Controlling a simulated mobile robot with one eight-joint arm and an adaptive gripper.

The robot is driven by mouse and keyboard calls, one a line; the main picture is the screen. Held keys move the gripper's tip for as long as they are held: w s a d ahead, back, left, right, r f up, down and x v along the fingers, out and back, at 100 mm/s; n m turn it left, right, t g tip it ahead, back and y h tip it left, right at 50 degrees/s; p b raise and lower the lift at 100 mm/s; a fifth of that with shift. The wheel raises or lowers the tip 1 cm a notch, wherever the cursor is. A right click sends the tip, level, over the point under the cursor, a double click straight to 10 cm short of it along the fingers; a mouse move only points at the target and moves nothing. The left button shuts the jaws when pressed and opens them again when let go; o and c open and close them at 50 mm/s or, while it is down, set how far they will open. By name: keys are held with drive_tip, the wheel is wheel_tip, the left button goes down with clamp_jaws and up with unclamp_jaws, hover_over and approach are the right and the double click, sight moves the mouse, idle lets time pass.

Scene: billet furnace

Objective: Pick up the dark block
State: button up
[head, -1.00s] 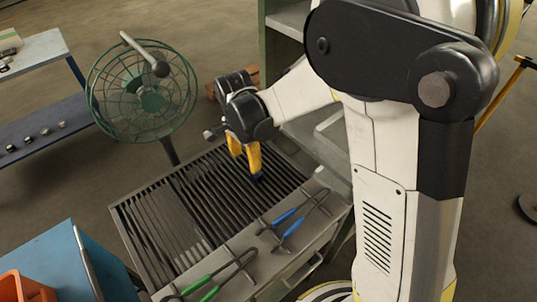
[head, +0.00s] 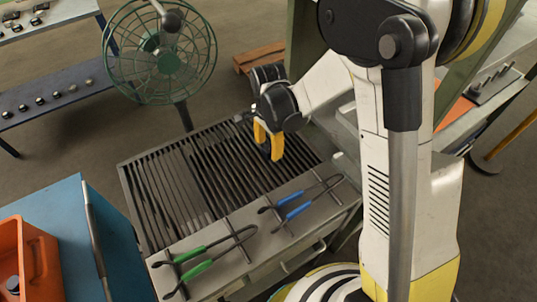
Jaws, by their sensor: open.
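My gripper (head: 268,145) has two yellow fingers that point down over the slatted grate (head: 190,192). The fingers are apart, and I see nothing held between them. I cannot pick out a dark block on the grate for certain; dark slats and my gripper's dark body make that area hard to read. A dark piece (head: 13,284) lies in the orange bin at the lower left, and its full shape is hidden. Several small dark pieces (head: 54,95) stand in a row on the blue shelf at the upper left.
Blue-handled tongs (head: 297,207) and green-handled tongs (head: 200,264) lie on the grate table's front ledge. A green fan (head: 160,60) stands behind the grate. The orange bin (head: 42,250) sits on a blue cabinet (head: 70,205). A workbench with small parts (head: 490,80) is at right.

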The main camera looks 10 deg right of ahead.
drive_tip(key=shift+f, duration=0.75)
drive_tip(key=shift+r, duration=0.1)
clamp_jaws()
